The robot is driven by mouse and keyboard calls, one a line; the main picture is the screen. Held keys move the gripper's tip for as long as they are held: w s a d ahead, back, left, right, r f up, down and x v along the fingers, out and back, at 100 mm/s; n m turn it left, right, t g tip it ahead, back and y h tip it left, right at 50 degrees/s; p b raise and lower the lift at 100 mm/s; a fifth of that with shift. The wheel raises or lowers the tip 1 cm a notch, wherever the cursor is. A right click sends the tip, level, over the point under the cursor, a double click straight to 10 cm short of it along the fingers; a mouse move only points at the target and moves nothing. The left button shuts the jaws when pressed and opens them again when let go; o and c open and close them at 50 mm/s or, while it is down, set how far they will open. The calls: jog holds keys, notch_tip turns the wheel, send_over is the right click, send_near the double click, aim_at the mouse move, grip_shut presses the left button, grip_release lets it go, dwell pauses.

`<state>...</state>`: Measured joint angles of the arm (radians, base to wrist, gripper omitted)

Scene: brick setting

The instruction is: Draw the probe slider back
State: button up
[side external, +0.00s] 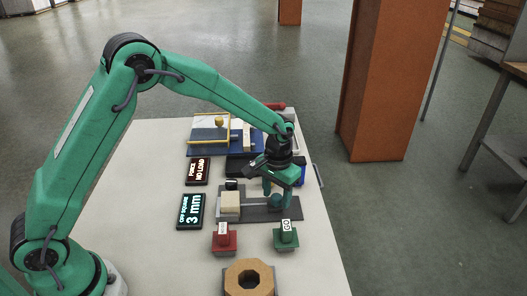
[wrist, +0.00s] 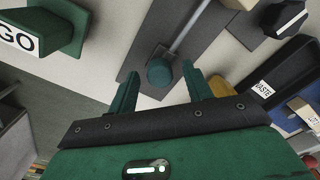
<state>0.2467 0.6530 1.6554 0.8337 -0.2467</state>
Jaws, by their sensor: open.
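The probe slider is a grey base plate (side external: 262,214) with a cream block (side external: 230,203), a thin rod (side external: 255,204) and a round green knob (wrist: 160,73). In the wrist view the rod (wrist: 187,28) runs up and right from the knob. My gripper (wrist: 160,72) is open, with one finger on each side of the knob in the picture. I cannot tell whether the fingers touch it. In the side view my gripper (side external: 278,197) is low over the plate's right part and hides the knob there.
Two displays read "FORCE NO LOAD" (side external: 197,171) and "OFF SQUARE 3 mm" (side external: 191,211). A red paddle (side external: 224,241), a green GO paddle (side external: 286,236) and a wooden octagonal ring (side external: 249,277) stand in front. A blue fixture (side external: 204,150) and a WASTE bin (wrist: 285,75) are behind.

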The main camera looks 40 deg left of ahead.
grip_shut()
jog(key=shift+w+d, duration=1.85)
grip_release()
